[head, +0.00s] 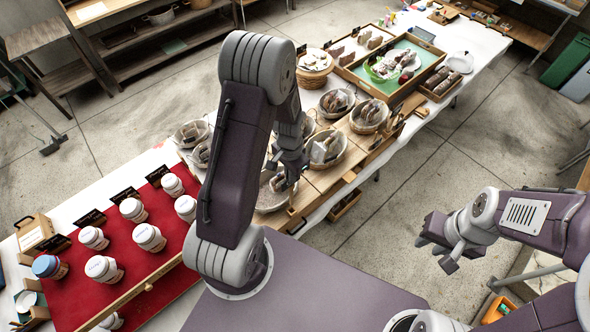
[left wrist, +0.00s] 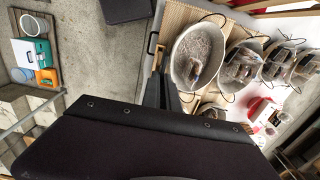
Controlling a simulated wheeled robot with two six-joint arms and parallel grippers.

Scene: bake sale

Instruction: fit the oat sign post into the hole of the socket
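I cannot pick out the oat sign post or its socket for certain; several small black signs stand among the goods, their text too small to read. My left gripper (head: 286,178) is over the front row of baskets, beside the near basket (head: 268,194), and my left arm hides part of this area. In the left wrist view its dark fingers (left wrist: 160,92) show beside a basket (left wrist: 180,48); the gap between them is unclear and I see nothing clearly held. My right gripper (head: 437,255) is over the floor at the right, fingers apart and empty.
Jars stand on a red cloth (head: 150,275) at the left. Baskets with bagged bread stand on a wooden board (head: 322,178) in the middle. A wooden tray (head: 415,55) is at the back. Grey floor (head: 440,165) is clear at the right.

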